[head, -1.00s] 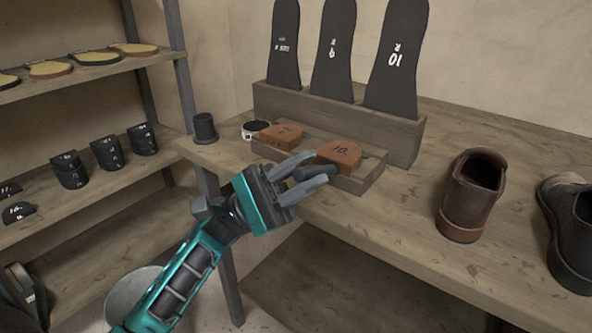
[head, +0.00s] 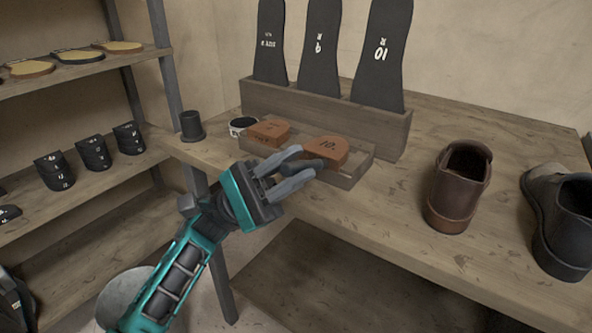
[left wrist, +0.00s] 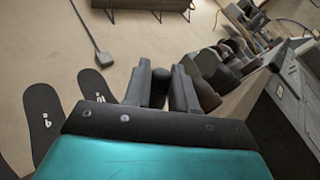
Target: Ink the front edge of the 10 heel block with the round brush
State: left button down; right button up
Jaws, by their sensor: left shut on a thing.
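The 10 heel block (head: 333,146) is reddish brown and lies flat in a shallow wooden tray (head: 347,182) on the bench, its number on top. My left gripper (head: 304,163) is just in front of the block's near edge. It is shut on a dark, round-ended thing, which looks like the round brush (head: 314,164). The brush end appears close to the block's front edge; I cannot tell whether it touches. In the left wrist view the dark brush (left wrist: 160,84) shows between the two fingers. My right gripper is not in view.
A second brown heel block (head: 268,131) lies at the tray's left, beside a white-sided pot (head: 240,127) and dark cup (head: 192,126). A wooden rack (head: 300,107) with dark soles stands behind. A brown shoe (head: 457,190) and black shoe (head: 568,235) stand right.

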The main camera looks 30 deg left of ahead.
pick_arm(q)
jog(key=shift+w+a, duration=0.1)
jog(key=shift+a, duration=0.95)
jog(key=shift+w+a, duration=0.1)
jog(key=shift+a, duration=0.25)
dwell(0.7)
jog(key=shift+d, duration=0.1)
jog(key=shift+s+d+r, duration=0.1)
jog(key=shift+s+d, duration=0.05)
jog(key=shift+d, duration=0.75)
jog(key=shift+s+d, duration=0.15)
jog(key=shift+d, duration=0.7)
jog(key=shift+d, duration=0.1)
jog(key=shift+d, duration=0.3)
jog(key=shift+a, duration=0.1)
